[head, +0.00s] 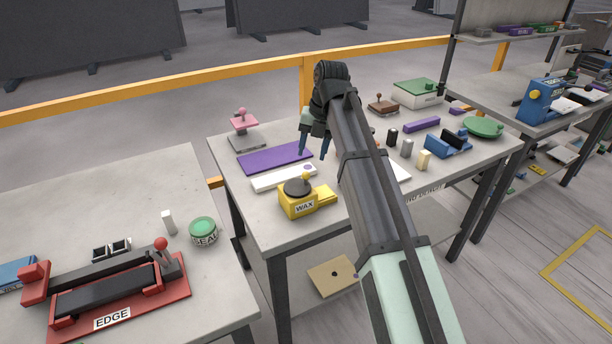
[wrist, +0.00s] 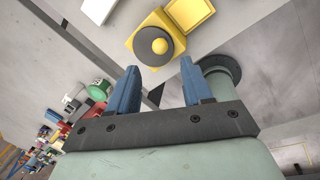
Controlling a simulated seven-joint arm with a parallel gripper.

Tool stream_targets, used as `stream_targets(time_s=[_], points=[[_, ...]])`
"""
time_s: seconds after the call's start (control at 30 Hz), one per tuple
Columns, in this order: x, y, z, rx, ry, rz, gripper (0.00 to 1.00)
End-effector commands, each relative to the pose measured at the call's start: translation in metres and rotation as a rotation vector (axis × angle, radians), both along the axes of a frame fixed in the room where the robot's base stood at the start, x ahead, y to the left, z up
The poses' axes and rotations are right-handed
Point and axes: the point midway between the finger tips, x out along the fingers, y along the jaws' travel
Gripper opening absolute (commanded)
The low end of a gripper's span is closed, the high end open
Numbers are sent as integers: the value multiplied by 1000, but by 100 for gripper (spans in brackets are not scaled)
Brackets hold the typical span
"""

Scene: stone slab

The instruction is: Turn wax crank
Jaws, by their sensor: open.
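The wax crank is a yellow box (head: 300,205) labelled WAX with a dark round disc and a small knob on top. It sits near the front left of the middle table, with a yellow flap or tray at its right side. In the wrist view the yellow box (wrist: 134,42) shows at the top, with its grey disc and yellow knob (wrist: 159,46) facing the camera. My gripper (head: 314,147) is above the table, behind the wax box in the head view. Its blue fingers are apart and empty; they also show in the wrist view (wrist: 157,90), clear of the box.
A purple bar (head: 275,158) and a white bar (head: 284,179) lie behind the box. A pink-topped device (head: 243,122) stands at the back left. Small blocks and a green disc (head: 484,127) are to the right. A red EDGE tool (head: 118,297) is on the left table.

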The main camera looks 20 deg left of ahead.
Motion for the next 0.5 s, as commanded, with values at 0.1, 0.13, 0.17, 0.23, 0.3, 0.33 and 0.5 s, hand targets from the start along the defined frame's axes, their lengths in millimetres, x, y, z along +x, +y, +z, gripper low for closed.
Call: stream_targets(time_s=[0.1,0.13,0.17,0.23,0.3,0.33,0.5], points=[[-2,3,-22,-1,2,-1,50],[-2,4,-27,0,1,-1,50],[-2,5,-32,0,1,-1,50],[-3,7,-43,-1,2,-1,50],[-3,10,-54,0,1,-1,50],[-3,11,-59,0,1,-1,50],[-3,15,-79,0,0,-1,50]])
